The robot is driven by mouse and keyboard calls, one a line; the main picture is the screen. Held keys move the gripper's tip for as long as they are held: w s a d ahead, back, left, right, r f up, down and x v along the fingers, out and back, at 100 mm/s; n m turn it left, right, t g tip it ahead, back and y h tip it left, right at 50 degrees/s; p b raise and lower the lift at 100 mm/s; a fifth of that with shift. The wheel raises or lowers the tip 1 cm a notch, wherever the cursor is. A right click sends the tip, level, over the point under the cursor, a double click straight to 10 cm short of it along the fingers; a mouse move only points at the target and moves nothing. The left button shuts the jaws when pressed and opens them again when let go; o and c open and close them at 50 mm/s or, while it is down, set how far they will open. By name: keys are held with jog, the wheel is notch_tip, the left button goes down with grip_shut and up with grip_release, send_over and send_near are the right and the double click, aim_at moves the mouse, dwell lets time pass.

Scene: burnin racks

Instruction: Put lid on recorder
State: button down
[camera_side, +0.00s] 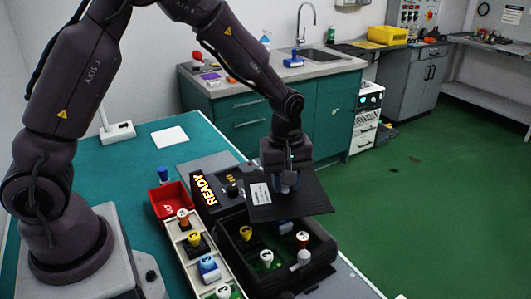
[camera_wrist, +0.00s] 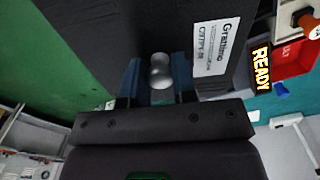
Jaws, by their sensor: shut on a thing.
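The lid (camera_side: 300,199) is a dark flat plate with a white label, held tilted in the side view. It fills the upper middle of the wrist view (camera_wrist: 110,45). My gripper (camera_side: 287,181) is shut on the lid's silver knob (camera_wrist: 160,72), which sits between the blue fingers in the wrist view. The recorder (camera_side: 328,250) is a dark open box below the lid, with several coloured pieces inside. The lid is above the recorder's back part and hides some of it. Whether they touch is unclear.
A lit READY panel (camera_side: 197,190) is beside the recorder. A red bin (camera_side: 168,199) and a pale tray (camera_side: 178,239) with several coloured pieces stand to its left. The teal table (camera_side: 125,172) is mostly clear further back.

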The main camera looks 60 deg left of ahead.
aim_at(275, 208)
jog(key=s+d, duration=0.1)
jog(key=s+d+n, duration=0.1)
jog(key=s, duration=0.1)
jog(key=s+d+n, duration=0.1)
jog(key=shift+s+d+f, duration=0.15)
jog(key=shift+d+f, duration=0.1)
jog(key=shift+f, duration=0.1)
jog(key=shift+s+f+n, duration=0.2)
jog(key=shift+n, duration=0.7)
jog(key=shift+a+f, duration=0.1)
jog(key=shift+f, duration=0.15)
jog(key=shift+w+f, duration=0.1)
jog(key=shift+f, duration=1.8)
jog(key=shift+f, duration=0.45)
jog(key=c, duration=0.8)
grip_release()
jog(key=shift+c, duration=0.2)
jog(key=shift+r, duration=2.5)
